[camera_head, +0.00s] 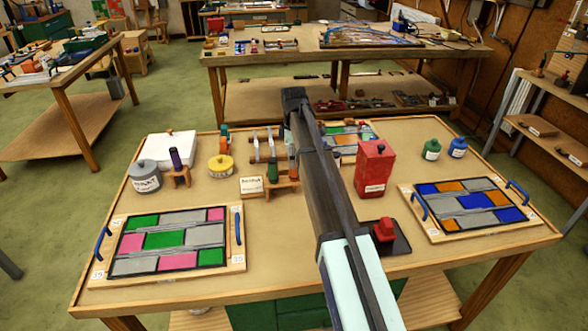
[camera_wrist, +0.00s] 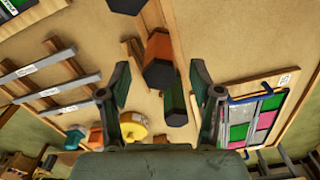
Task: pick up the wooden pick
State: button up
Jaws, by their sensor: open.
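Two handled tools stand in a small wooden stand (camera_head: 283,188) near the middle of the table. One has an orange-brown handle (camera_head: 292,167), also in the wrist view (camera_wrist: 158,55); the other has a dark green handle (camera_head: 272,172), also in the wrist view (camera_wrist: 175,102). I cannot tell for certain which is the wooden pick; their working ends are hidden. My gripper (camera_wrist: 161,80) is open and empty, its fingers on either side of these handles in the picture. I see no contact. In the head view my arm hides the gripper.
A red box (camera_head: 374,168) stands right of my arm, and a red-knobbed block (camera_head: 384,231) in front. A lead-strip rack (camera_head: 267,146), yellow roll (camera_head: 220,166) and purple handle (camera_head: 175,159) are left. Glass panels on boards (camera_head: 238,262) (camera_head: 436,236) lie at both front sides.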

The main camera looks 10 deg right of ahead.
aim_at(294, 175)
jog(key=shift+d+f+p, duration=0.1)
jog(key=shift+f+p, duration=1.2)
jog(key=shift+f, duration=1.4)
grip_shut()
